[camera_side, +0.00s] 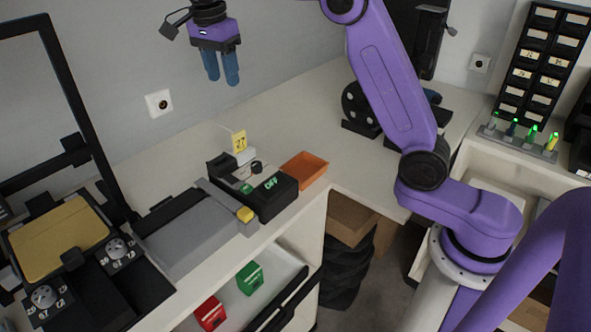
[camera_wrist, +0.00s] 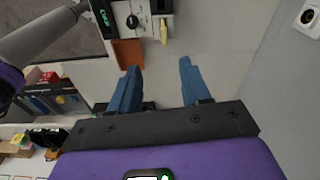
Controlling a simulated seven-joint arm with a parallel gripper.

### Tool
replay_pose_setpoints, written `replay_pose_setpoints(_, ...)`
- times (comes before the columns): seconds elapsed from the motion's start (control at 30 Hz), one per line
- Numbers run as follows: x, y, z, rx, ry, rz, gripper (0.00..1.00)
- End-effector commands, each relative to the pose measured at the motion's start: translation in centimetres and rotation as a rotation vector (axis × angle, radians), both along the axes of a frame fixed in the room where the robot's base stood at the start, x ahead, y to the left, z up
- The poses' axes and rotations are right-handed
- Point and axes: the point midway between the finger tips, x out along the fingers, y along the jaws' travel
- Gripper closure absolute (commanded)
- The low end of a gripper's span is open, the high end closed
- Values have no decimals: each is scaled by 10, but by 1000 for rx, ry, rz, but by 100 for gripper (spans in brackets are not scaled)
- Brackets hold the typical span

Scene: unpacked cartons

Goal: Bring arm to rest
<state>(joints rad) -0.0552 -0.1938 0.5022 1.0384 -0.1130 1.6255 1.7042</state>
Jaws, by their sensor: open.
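My gripper (camera_side: 221,80) hangs high in the air at the upper left of the side view, its blue fingers pointing down. It is above and behind the work table (camera_side: 302,109), close to the grey wall in the picture. In the wrist view, the two blue fingers of my gripper (camera_wrist: 156,84) stand apart with nothing between them. The pale table top (camera_wrist: 165,65) shows below them, bare between the fingers. My purple arm reaches up and over from its base at the right of the side view.
A black device (camera_side: 268,197) with a green display stands on the table beside an orange tray (camera_side: 304,169). A grey machine (camera_side: 190,232) is at the left. Red (camera_side: 211,313) and green (camera_side: 250,278) boxes sit on a lower shelf. Air around the gripper is clear.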

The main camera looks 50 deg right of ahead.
Motion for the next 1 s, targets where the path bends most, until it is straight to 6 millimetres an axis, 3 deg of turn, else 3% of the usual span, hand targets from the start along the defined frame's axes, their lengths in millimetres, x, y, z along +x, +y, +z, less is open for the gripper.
replay_pose_setpoints(0.27,-55,31,-11,18,31,492,53)
replay_pose_setpoints(0.5,-119,45,-28,33,56,942,53)
replay_pose_setpoints(0.77,-198,41,-51,43,79,1425,53)
replay_pose_setpoints(1.0,-275,21,-78,44,94,1868,53)
